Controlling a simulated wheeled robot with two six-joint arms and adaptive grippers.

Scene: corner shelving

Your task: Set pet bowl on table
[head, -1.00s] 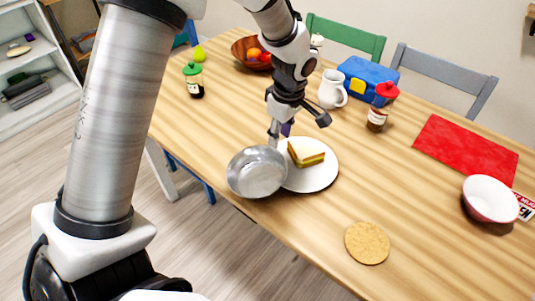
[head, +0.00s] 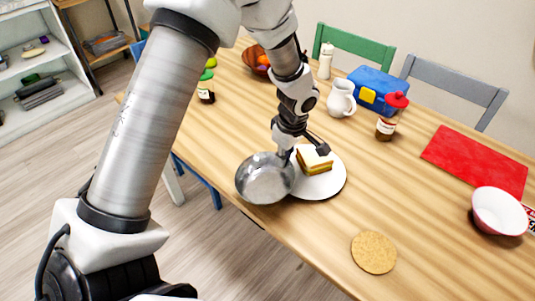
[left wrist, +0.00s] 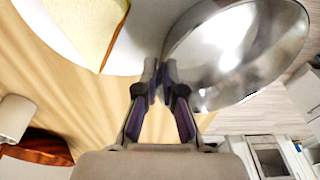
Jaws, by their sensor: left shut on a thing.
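The pet bowl, a shiny metal bowl (head: 262,180), hangs tilted at the near edge of the wooden table (head: 300,235), beside the white plate. My left gripper (head: 287,157) is shut on the bowl's rim. In the left wrist view the gripper fingers (left wrist: 164,82) pinch the edge of the metal bowl (left wrist: 240,55). Whether the bowl touches the table or plate I cannot tell. My right gripper is not in view.
A white plate (head: 333,187) with a sandwich (head: 314,160) is right beside the bowl. A cork coaster (head: 374,252) lies on the near side, with clear table around it. A white jug (head: 341,98), sauce jar (head: 388,122), red mat (head: 475,160) and red-white bowl (head: 499,210) stand farther off.

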